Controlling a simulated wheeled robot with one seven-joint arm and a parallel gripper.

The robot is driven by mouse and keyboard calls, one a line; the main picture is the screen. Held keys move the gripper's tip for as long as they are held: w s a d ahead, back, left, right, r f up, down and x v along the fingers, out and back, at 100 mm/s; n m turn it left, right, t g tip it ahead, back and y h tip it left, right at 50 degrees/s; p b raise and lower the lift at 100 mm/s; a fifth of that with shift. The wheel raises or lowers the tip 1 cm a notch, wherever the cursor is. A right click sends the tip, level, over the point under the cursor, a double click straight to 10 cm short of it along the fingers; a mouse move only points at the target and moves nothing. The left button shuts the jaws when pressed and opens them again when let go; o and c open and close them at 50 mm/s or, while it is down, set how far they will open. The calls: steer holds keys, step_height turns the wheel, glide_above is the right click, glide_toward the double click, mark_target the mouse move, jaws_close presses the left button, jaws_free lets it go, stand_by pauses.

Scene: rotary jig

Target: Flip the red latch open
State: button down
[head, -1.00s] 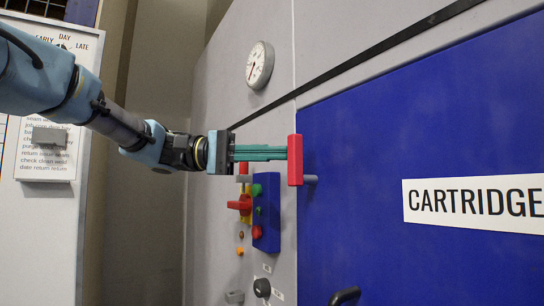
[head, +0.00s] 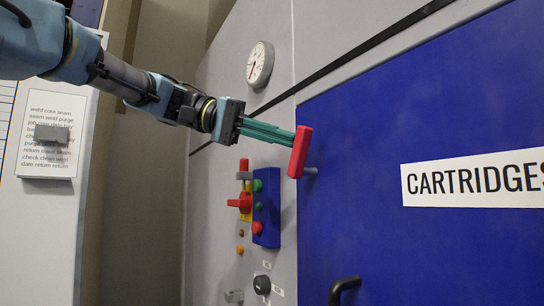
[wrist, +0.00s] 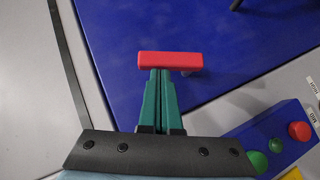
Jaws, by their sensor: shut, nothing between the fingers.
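The red latch (head: 300,152) is a bar at the left edge of the blue door (head: 420,120). It leans, with its top end to the right, and a short grey stub (head: 311,171) shows behind it. My gripper (head: 294,138) has its green fingers shut and empty, pointing right and slightly down. The fingertips are at the latch's upper part in the head view; whether they touch it is hard to tell. In the wrist view the latch (wrist: 171,61) lies across just beyond the shut fingertips (wrist: 161,74).
A blue button box (head: 266,230) and a red rotary switch (head: 240,203) on yellow sit below my gripper. A round gauge (head: 260,64) is above. A black door handle (head: 344,289) and black knob (head: 262,285) are lower down.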

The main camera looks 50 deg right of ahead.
mark_target(302, 141)
steer(key=s+m+t+b, duration=0.1)
steer(key=t+b, duration=0.1)
steer(key=s+a+m+t+b, duration=0.1)
steer(key=s+m+t+b, duration=0.1)
steer(key=t, duration=0.1)
steer(key=shift+s+a+f+h, duration=0.15)
steer(key=shift+s+f+h, duration=0.05)
steer(key=shift+h, duration=0.1)
steer(key=s+m+t+b, duration=0.1)
steer(key=s+f+m+t+h+b, duration=0.1)
steer(key=t+b, duration=0.1)
steer(key=shift+a+f+t, duration=0.1)
steer(key=shift+a+t, duration=0.2)
steer(key=shift+a, duration=0.1)
steer(key=shift+s+f, duration=0.1)
steer(key=shift+f, duration=0.1)
steer(key=shift+s+a+b, duration=0.1)
steer(key=shift+b, duration=0.2)
steer(key=s+d+r+p+v, duration=0.1)
steer(key=p+v, duration=0.3)
steer(key=v, duration=0.8)
steer(key=shift+r+p, duration=0.3)
steer(key=shift+r, duration=0.45)
